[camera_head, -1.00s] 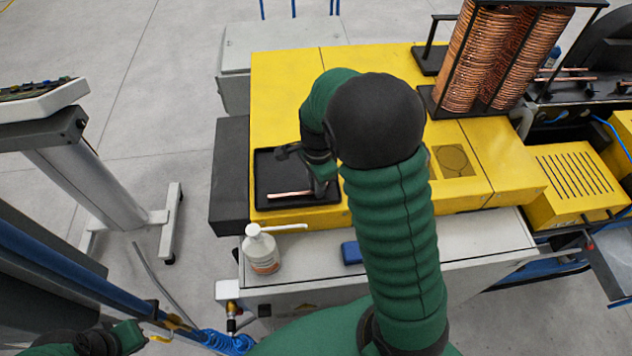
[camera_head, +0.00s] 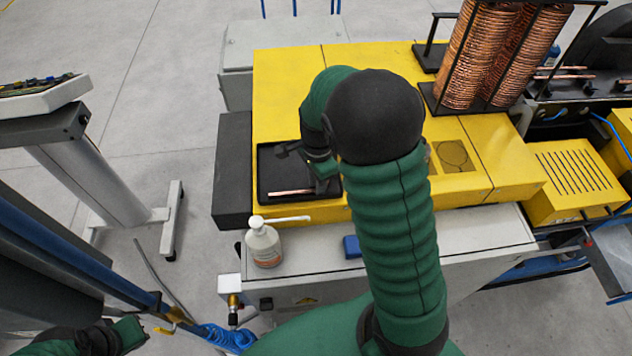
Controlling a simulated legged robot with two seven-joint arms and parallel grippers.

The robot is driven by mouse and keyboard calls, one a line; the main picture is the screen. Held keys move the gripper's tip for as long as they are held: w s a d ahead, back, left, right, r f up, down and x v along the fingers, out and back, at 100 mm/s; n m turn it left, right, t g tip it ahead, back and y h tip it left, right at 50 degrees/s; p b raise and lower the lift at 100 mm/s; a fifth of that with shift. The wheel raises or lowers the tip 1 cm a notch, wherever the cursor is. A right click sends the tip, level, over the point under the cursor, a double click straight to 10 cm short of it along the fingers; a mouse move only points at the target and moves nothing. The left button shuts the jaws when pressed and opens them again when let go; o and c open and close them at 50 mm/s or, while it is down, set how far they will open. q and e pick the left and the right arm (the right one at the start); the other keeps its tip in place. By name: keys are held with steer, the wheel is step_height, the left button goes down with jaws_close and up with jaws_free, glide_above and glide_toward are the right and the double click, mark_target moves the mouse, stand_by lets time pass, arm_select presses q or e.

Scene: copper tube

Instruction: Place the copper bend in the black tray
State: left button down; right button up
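The copper bend (camera_head: 291,192) shows as a thin copper-coloured length in the front part of the black tray (camera_head: 268,168). The tray sits on the left end of the yellow machine top. My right gripper (camera_head: 326,186) is low over the tray's right part, at the right end of the copper. My own wrist partly covers it, and I cannot tell whether its fingers touch the copper or are apart. My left gripper (camera_head: 140,332) is only partly in view at the lower left, away from the tray, and its fingers are unclear.
A white pump bottle (camera_head: 263,245) stands on the grey ledge in front of the tray, its spout pointing right. A blue block (camera_head: 352,247) lies right of it. A rack of copper coils (camera_head: 485,55) stands at the back right. A screen stand (camera_head: 85,160) is at left.

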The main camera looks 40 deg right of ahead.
steer(key=shift+d+r, duration=0.1)
steer(key=shift+r, duration=0.1)
step_height(320, 180, up, 12)
steer(key=b, duration=0.1)
steer(key=shift+b, duration=0.4)
steer(key=shift+d+f, duration=0.1)
